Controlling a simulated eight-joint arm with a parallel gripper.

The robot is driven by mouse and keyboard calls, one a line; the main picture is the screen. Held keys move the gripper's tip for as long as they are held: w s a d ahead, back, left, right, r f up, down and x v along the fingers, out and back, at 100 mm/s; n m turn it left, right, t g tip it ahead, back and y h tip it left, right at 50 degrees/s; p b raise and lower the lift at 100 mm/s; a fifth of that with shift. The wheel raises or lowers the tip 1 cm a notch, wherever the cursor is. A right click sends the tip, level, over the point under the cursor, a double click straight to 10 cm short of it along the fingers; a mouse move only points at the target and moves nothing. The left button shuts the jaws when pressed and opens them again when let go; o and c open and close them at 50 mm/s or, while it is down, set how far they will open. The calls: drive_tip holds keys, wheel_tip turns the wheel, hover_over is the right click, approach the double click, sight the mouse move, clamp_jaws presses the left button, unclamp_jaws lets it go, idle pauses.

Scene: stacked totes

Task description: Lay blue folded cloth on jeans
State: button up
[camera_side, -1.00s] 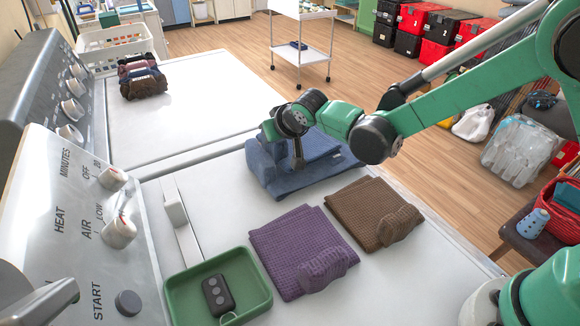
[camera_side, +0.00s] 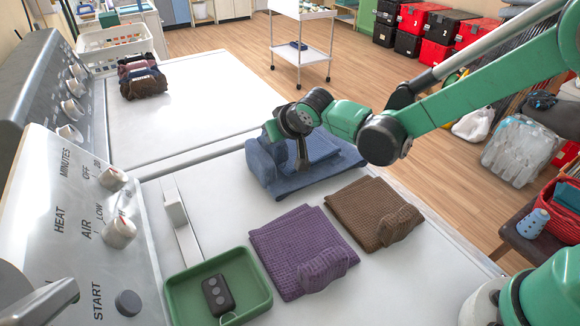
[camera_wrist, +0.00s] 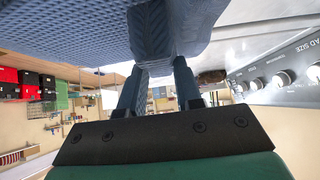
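The folded blue jeans (camera_side: 284,188) lie on the white machine top in the side view. The blue folded cloth (camera_side: 322,147) is over them, its flat part close above or resting on the denim; I cannot tell which. My gripper (camera_side: 303,165) points down at the cloth from above. In the wrist view, the waffle-textured blue cloth (camera_wrist: 75,35) fills the upper left. My gripper's two fingers (camera_wrist: 158,75) stand on either side of a narrow blue fold and appear shut on it. The fingertips are partly hidden by the cloth.
A purple cloth (camera_side: 292,248) and a brown cloth (camera_side: 370,208) lie in front of the jeans. A green tray (camera_side: 185,290) with a dark remote (camera_side: 217,295) sits at the front left. Control panels (camera_side: 75,230) rise on the left. The farther white top (camera_side: 190,95) is mostly clear.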

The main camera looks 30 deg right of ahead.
drive_tip(key=v, duration=1)
drive_tip(key=s+d+g, duration=0.2)
drive_tip(key=s+d, duration=0.9)
drive_tip(key=s, duration=0.1)
